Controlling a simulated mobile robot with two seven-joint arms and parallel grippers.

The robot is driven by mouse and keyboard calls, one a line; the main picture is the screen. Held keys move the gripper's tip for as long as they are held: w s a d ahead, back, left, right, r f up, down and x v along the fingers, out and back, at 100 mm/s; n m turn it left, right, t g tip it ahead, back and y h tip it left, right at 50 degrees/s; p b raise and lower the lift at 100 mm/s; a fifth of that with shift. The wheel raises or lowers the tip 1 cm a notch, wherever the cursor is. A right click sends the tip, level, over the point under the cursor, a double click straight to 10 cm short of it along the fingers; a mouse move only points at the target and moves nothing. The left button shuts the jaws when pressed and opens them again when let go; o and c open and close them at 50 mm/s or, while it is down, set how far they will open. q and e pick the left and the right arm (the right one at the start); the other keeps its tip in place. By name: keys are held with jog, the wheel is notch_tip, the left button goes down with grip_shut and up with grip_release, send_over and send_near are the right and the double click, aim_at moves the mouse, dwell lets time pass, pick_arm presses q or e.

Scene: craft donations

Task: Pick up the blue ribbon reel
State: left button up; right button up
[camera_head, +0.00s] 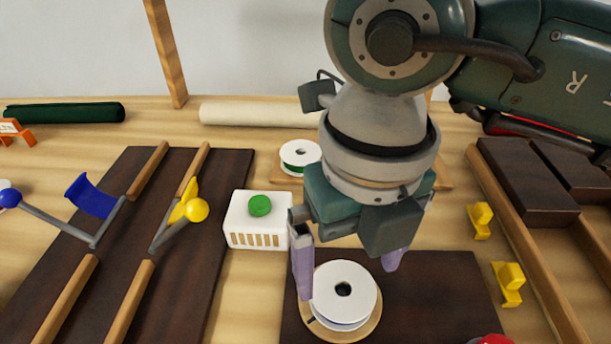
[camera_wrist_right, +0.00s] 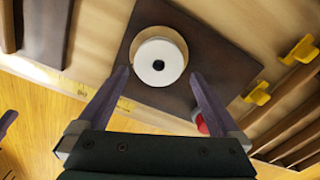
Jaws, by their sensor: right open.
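The blue ribbon reel (camera_head: 344,292) has a white top flange with a dark centre hole, and a thin blue band shows at its lower edge. It lies flat on a round wooden base on a dark mat (camera_head: 440,290). It also shows in the right wrist view (camera_wrist_right: 158,51). My right gripper (camera_head: 348,277) is open, pointing down, with its purple fingers on either side of the reel and nothing gripped. Contact cannot be told. In the right wrist view, a purple finger at the left edge looks like my left gripper's; its jaws are not fully seen.
A green-wound reel (camera_head: 301,155) stands behind, partly beside my arm. A white slotted box (camera_head: 256,221) with a green knob is left of the gripper. Yellow brackets (camera_head: 509,284) and a wooden rail are at the right. A red object (camera_head: 492,340) sits at the front edge.

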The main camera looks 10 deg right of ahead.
aim_at(343, 292)
notch_tip(343, 292, down, 4)
jog(key=shift+a+f, duration=0.1)
jog(key=shift+w, duration=0.1)
jog(key=c, duration=1.2)
jog(key=shift+r+p, duration=1.2)
jog(key=shift+r, duration=8.9)
